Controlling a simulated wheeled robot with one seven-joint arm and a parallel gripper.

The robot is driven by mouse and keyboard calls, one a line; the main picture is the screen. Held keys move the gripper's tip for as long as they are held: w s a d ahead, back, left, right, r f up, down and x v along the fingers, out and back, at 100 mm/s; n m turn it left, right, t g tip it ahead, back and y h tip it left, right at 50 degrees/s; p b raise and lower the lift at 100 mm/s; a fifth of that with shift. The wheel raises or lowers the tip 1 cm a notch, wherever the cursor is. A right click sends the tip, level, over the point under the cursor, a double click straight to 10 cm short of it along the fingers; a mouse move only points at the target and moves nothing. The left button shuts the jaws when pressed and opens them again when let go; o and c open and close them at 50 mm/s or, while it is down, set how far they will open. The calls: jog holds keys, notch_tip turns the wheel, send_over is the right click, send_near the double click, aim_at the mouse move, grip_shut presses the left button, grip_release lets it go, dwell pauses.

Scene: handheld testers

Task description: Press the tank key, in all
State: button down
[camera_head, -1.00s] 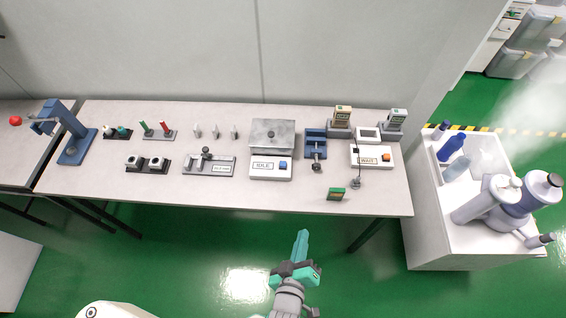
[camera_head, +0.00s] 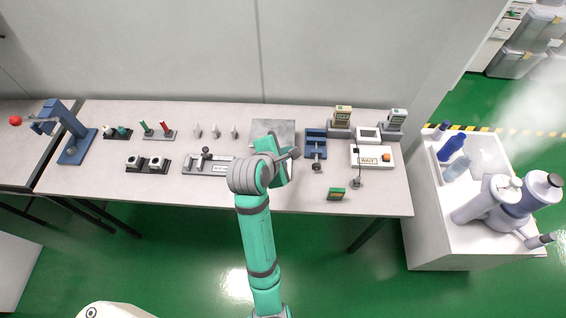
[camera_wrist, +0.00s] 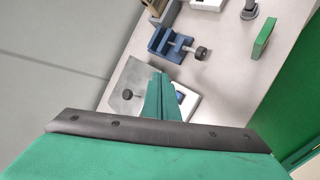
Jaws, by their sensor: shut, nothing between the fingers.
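A box with a steel plate (camera_head: 278,128) on top stands mid-table. My arm hides its front in the head view. In the wrist view its plate (camera_wrist: 130,88) shows beside my gripper (camera_wrist: 160,78), and a blue key (camera_wrist: 180,98) shows partly behind the fingers. My gripper is shut and empty, over this box; whether it touches the key I cannot tell. A white box (camera_head: 368,162) with an orange key (camera_head: 386,157) and a "WAIT" label stands to the right. I cannot read a tank label on any key.
A blue vise (camera_head: 315,146) stands right of the plate box, also in the wrist view (camera_wrist: 172,44). A small green block (camera_head: 336,194) stands near the table's front edge. A grey fixture (camera_head: 203,164) stands to the left. The front left of the table (camera_head: 100,188) is clear.

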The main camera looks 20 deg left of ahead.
jog(key=shift+w+a+r+n, duration=0.1)
jog(key=shift+a+r+n, duration=0.25)
jog(key=shift+a+r, duration=0.35)
jog(key=shift+w+a+r+n, duration=0.1)
jog(key=shift+a+r+n, duration=0.25)
jog(key=shift+r, duration=0.55)
jog(key=shift+f, duration=4.4)
jog(key=shift+f, duration=0.1)
jog(key=shift+f, duration=0.35)
jog(key=shift+f, duration=0.5)
jog(key=shift+r, duration=0.95)
jog(key=shift+r, duration=0.15)
